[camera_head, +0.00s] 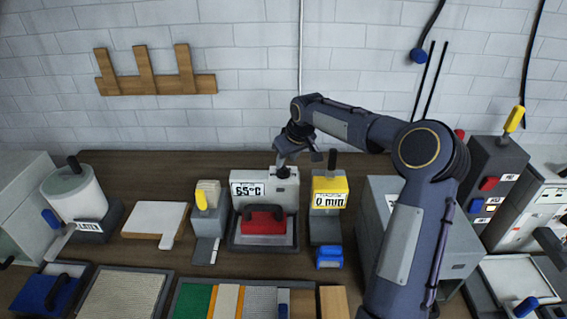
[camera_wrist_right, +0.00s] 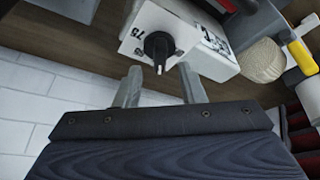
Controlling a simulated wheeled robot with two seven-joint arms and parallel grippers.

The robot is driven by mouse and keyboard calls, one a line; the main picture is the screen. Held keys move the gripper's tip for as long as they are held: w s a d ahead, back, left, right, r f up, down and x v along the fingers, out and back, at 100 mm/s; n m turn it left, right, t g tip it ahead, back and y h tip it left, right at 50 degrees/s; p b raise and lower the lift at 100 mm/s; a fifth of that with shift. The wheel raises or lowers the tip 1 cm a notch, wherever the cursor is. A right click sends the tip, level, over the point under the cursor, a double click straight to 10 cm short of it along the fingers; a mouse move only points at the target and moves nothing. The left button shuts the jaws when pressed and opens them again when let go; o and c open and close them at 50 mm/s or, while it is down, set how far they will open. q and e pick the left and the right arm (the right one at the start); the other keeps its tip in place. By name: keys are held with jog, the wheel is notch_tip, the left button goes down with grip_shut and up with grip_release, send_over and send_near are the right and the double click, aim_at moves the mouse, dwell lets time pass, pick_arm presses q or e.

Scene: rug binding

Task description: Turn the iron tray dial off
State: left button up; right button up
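The iron tray (camera_head: 234,242) is a dark tray holding a red iron (camera_head: 263,222). Behind the iron is a white box (camera_head: 284,187) with a 65°C display (camera_head: 247,190). A black dial (camera_head: 282,172) sits on top of the box; the right wrist view shows the dial (camera_wrist_right: 158,46) with 75 printed beside it. My right gripper (camera_head: 283,157) is just above and behind the dial. In the right wrist view its two fingers (camera_wrist_right: 161,78) are apart, with the dial just beyond the tips and nothing held. My left gripper is not in view.
A yellow timer (camera_head: 329,187) reading 0 min stands right of the iron tray. A yellow-handled tool (camera_head: 201,200) stands left of it. A grey box (camera_head: 380,210) is under my right arm. A white brick wall (camera_head: 250,80) rises close behind.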

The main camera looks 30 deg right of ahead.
aim_at(284, 167)
jog(key=shift+x, duration=1.8)
jog(key=shift+w, duration=0.1)
jog(key=shift+c, duration=0.2)
